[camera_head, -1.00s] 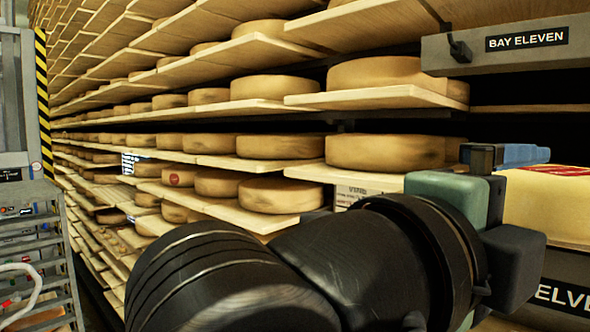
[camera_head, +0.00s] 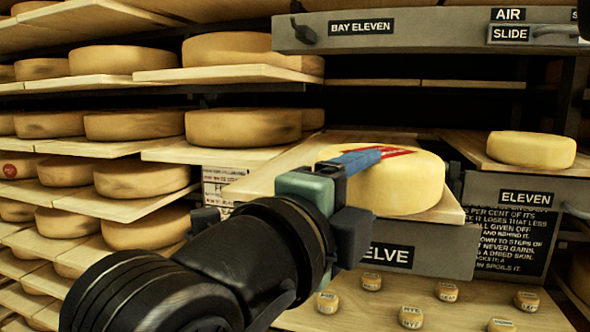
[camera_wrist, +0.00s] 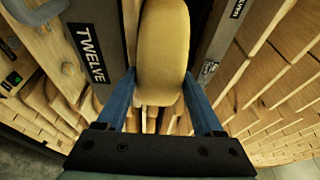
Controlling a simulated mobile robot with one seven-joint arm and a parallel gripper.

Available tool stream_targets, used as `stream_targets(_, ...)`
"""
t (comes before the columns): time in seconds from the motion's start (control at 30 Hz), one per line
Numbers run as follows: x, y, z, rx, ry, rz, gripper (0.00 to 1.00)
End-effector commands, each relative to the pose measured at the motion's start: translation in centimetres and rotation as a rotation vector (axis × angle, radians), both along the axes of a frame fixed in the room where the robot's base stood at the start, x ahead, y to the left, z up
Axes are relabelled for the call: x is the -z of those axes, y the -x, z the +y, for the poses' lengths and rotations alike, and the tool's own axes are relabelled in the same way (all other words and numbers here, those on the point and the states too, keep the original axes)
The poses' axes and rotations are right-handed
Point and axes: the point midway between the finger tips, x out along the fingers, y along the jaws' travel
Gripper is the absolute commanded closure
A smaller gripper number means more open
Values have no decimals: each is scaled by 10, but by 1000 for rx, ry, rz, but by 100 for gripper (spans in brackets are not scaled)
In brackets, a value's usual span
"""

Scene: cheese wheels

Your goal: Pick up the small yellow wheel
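Several tiny labelled wheels (camera_head: 410,316) stand on a wooden surface below. A grey BAY ELEVEN beam (camera_head: 430,32) runs overhead. The TWELVE drawer front (camera_head: 440,252) is at the middle. Shelves with large wheels (camera_head: 243,126) fill the left.

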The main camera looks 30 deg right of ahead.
Motion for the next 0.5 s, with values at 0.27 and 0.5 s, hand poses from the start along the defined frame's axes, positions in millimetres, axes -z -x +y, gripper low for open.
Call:
stream_targets(0.27,0,0,0,0,-1,0,95)
stream_targets(0.5,-4,1,1,-2,8,-8,100)
